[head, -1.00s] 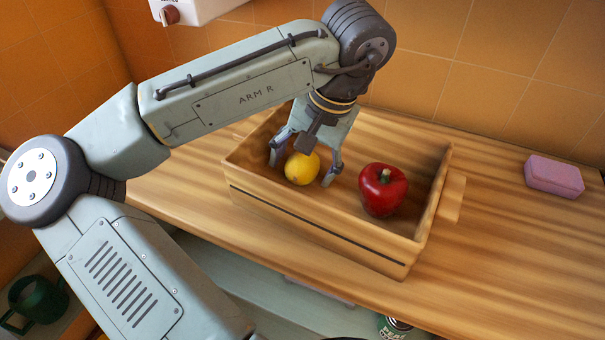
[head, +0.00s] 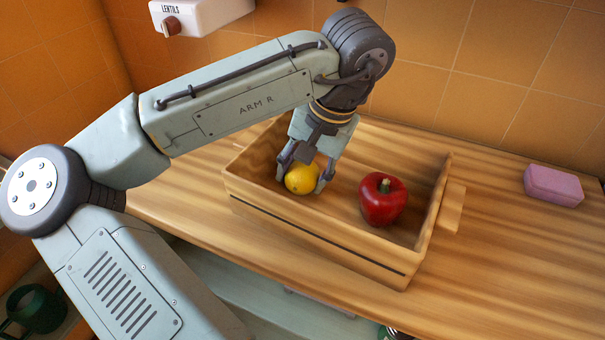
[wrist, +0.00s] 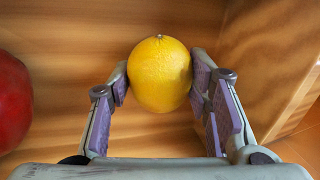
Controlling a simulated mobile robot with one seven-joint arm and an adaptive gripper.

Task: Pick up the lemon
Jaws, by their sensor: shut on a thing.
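The yellow lemon (head: 301,179) is inside the wooden crate (head: 330,236), toward its left end. My gripper (head: 306,178) reaches down into the crate and is shut on the lemon, one finger on each side. In the wrist view the lemon (wrist: 160,74) sits between the two purple-padded fingertips (wrist: 160,80), which touch its sides. The lemon's underside is hidden, so I cannot tell whether it still touches the crate floor.
A pink sponge-like block (head: 553,186) lies on the wooden counter at the right. A white lentils dispenser (head: 205,12) hangs on the tiled wall. The counter right of the crate is mostly clear.

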